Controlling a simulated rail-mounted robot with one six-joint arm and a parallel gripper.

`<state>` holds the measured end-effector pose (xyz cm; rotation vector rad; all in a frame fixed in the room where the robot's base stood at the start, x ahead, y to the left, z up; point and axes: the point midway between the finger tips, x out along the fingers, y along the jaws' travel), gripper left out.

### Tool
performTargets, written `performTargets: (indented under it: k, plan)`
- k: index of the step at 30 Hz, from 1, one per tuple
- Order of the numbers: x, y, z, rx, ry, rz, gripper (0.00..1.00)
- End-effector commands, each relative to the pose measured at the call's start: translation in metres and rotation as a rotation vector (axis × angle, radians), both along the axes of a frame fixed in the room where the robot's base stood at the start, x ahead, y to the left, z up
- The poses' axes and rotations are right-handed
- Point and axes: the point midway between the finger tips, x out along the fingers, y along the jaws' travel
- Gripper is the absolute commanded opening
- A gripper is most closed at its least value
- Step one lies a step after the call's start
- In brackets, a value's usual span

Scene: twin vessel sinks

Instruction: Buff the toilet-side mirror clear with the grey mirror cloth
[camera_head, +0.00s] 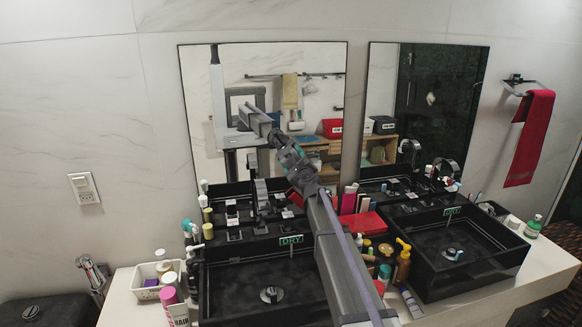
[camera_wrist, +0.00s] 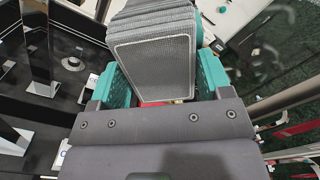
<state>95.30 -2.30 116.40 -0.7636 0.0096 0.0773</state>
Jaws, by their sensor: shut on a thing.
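My gripper (camera_wrist: 160,82) has teal fingers, shut on a grey ribbed cloth (camera_wrist: 152,62) in the wrist view. The cloth looks like a folded pad and sticks out past the fingertips. In the head view my arm reaches up in front of the left mirror (camera_head: 228,65), which is on the side of the black cistern-like box (camera_head: 30,312). The cloth cannot be picked out there, and I cannot tell if it touches the glass. The left mirror shows my arm and a shelf reflected. The right mirror (camera_head: 465,70) reflects a dark door.
Two black sinks (camera_head: 225,283) (camera_head: 485,268) sit on a white counter (camera_head: 125,298). Bottles, a white basket (camera_head: 148,293) and a red box (camera_head: 364,226) crowd around them. A red towel (camera_head: 530,140) hangs at right. The wall left of the mirrors is mostly clear.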

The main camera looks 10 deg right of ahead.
Motion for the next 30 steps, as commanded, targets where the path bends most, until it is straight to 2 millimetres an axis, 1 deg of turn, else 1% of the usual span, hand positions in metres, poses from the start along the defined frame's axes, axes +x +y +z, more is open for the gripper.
performTargets:
  k: [1, 4, 11, 21, 27, 30]
  plan:
    - [0.0, -0.005, 0.0, 0.001, 0.0, 0.0, 0.53]
    - [0.001, -0.013, 0.0, 0.0, 0.0, 0.0, 0.53]
    - [0.001, -0.017, 0.0, 0.001, 0.0, 0.0, 0.53]
    - [0.006, -0.05, 0.0, 0.001, 0.0, 0.0, 0.53]
    - [0.007, -0.054, 0.0, 0.0, 0.0, 0.0, 0.53]
    - [0.007, -0.061, 0.0, 0.0, 0.0, -0.001, 0.53]
